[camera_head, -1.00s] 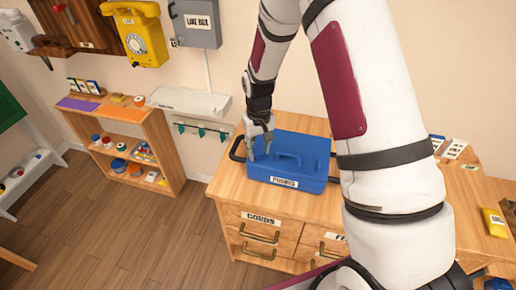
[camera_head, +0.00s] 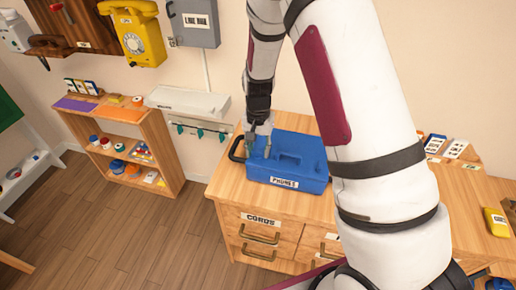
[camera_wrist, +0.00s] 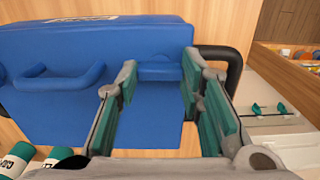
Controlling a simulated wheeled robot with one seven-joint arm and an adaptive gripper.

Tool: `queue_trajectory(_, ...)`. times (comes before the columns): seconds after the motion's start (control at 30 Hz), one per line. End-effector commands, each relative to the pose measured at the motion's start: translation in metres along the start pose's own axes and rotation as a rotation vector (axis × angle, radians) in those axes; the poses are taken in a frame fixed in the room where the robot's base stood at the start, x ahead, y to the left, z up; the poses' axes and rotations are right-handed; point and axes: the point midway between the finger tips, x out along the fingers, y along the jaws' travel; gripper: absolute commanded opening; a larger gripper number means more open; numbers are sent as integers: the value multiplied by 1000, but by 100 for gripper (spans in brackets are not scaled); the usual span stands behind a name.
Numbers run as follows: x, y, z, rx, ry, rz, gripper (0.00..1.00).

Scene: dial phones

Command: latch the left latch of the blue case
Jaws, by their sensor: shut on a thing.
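The blue case (camera_head: 300,151) stands shut on the wooden cabinet top, its "PHONES" label toward the front. It also fills the upper left of the wrist view (camera_wrist: 120,50). My gripper (camera_head: 258,151) points down over the case's left end. In the wrist view my gripper (camera_wrist: 158,78) has its grey and green fingers on either side of a raised blue piece (camera_wrist: 160,71), which looks like the left latch, and is shut on it. Whether the latch is fastened cannot be told. The right end of the case is partly behind my arm.
A black side handle (camera_wrist: 232,60) sticks out from the case close to my fingers. The cabinet top (camera_head: 232,185) is bare in front of the case. Teal-and-white cylinders (camera_wrist: 18,158) lie at the wrist view's lower left. A white tray (camera_head: 188,103) is left of the cabinet.

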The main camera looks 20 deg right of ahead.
Motion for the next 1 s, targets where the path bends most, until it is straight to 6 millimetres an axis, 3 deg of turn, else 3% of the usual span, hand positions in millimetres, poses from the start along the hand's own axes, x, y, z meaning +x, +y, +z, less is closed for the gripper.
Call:
queue_trajectory(0.47, 0, 0, 0, 13, -1, 1, 7)
queue_trajectory(0.5, 0, 0, 0, 13, -1, 1, 44)
queue_trajectory(0.57, 0, 0, 0, 13, -1, 1, 55)
queue_trajectory(0.87, -1, 0, 0, 11, 0, 0, 55)
queue_trajectory(1.0, -11, -1, -1, 11, 3, -2, 55)
